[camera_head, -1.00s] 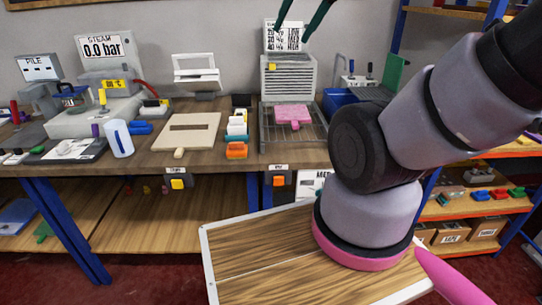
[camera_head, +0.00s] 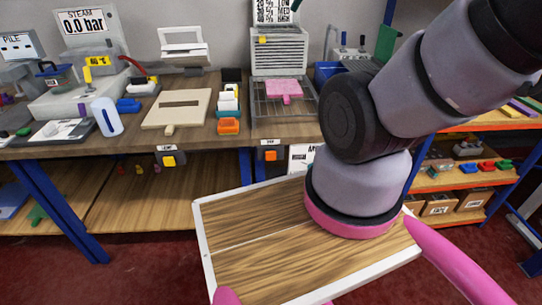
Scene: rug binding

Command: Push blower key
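A dark green tip at the top edge (camera_head: 296,5) may be a finger of my gripper; the rest is cut off by the frame. It is far above the key and not touching it. Whether the gripper is open or shut does not show. My grey arm stands at the right.
A pink piece (camera_head: 284,89) lies on the wire rack (camera_head: 256,108) before the blower. A similar yellow key (camera_head: 169,160) sits further left on the bench front. A wooden board with pale edging (camera_head: 260,250) is in the foreground. Shelves (camera_head: 470,180) stand right.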

